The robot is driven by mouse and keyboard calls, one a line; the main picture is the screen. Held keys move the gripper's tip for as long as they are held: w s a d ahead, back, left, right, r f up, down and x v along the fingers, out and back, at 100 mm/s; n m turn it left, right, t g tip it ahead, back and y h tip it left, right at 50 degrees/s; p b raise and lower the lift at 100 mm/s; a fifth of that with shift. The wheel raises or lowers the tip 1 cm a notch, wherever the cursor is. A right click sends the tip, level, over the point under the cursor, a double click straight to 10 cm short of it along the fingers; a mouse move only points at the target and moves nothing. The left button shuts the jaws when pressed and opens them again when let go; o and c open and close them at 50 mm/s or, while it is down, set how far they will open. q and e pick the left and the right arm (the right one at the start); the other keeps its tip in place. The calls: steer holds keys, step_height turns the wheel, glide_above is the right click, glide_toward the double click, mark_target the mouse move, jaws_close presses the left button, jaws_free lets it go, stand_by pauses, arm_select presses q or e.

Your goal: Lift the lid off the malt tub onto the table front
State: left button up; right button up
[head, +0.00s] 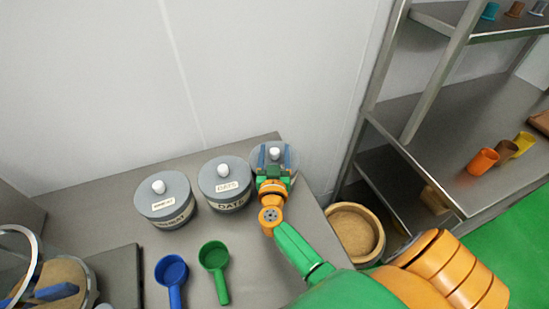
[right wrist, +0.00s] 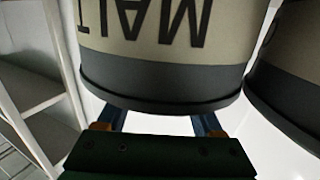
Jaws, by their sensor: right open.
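The malt tub is the rightmost of three grey tubs. In the right wrist view the tub (right wrist: 228,32) appears upside down with MALT lettering on its beige band. Its dark grey lid (right wrist: 165,85) is on it, with a pale knob (head: 274,153) on top in the head view. My right gripper (head: 275,158) is open above this lid, one blue finger on each side of the knob. In the right wrist view my right gripper (right wrist: 162,120) has its fingertips partly hidden behind the lid's edge. Contact cannot be told. I see no left gripper clearly.
A date tub (head: 226,183) stands close left of the malt tub, with another lidded tub (head: 165,202) further left. A blue scoop (head: 172,272) and green scoop (head: 213,258) lie in front. A round wooden bin (head: 355,232) and metal shelves (head: 440,130) stand right.

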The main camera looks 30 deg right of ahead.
steer(key=shift+s+a+r, duration=0.2)
steer(key=shift+s, duration=0.05)
jaws_close()
steer(key=shift+w+d, duration=0.1)
